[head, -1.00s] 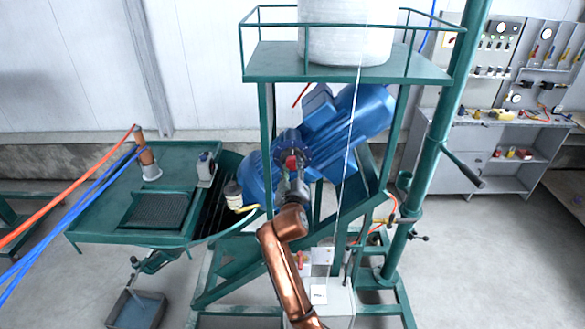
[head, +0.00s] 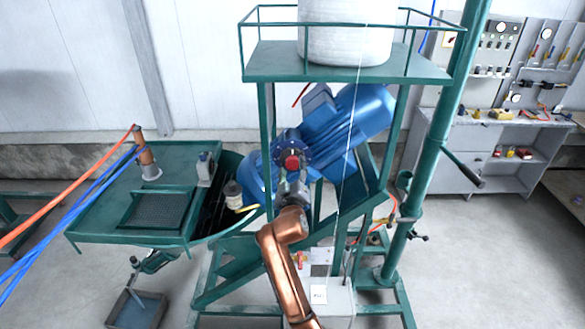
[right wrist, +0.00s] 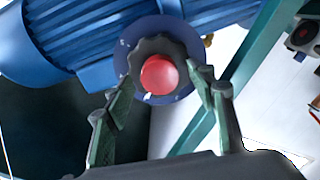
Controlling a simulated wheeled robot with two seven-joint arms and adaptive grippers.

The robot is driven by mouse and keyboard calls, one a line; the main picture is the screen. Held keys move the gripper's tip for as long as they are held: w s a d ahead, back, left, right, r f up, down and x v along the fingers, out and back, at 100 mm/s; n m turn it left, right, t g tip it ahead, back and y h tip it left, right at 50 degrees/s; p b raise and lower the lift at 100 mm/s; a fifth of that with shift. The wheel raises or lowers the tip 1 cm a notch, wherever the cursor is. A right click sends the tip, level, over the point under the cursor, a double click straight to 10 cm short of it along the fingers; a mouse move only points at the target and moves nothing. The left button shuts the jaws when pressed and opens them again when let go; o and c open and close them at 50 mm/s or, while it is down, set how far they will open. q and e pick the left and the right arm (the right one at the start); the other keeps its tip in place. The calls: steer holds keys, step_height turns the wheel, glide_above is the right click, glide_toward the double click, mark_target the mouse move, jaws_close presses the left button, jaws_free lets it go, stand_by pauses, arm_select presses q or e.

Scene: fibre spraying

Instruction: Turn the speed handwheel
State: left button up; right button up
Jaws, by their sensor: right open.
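The speed handwheel (right wrist: 168,52) is a dark scalloped knob with a red round cap, set on a blue disc with small white marks. In the head view the handwheel (head: 292,162) sits on the front of the blue motor unit. My right gripper (head: 291,178) is just in front of and below it, at the end of the copper arm. In the right wrist view the right gripper (right wrist: 163,73) is open, its green-padded fingers at the left and right of the handwheel. I cannot tell whether they touch it. My left gripper is not in view.
The green frame (head: 266,130) and its posts stand close around the motor (head: 345,125). A white tank (head: 345,30) stands on the platform above. A green table (head: 110,170) is at the left, with red and blue hoses. A grey tool bench (head: 475,140) is at the right.

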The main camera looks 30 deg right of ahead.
steer(key=v, duration=1.1)
steer(key=shift+s, duration=0.1)
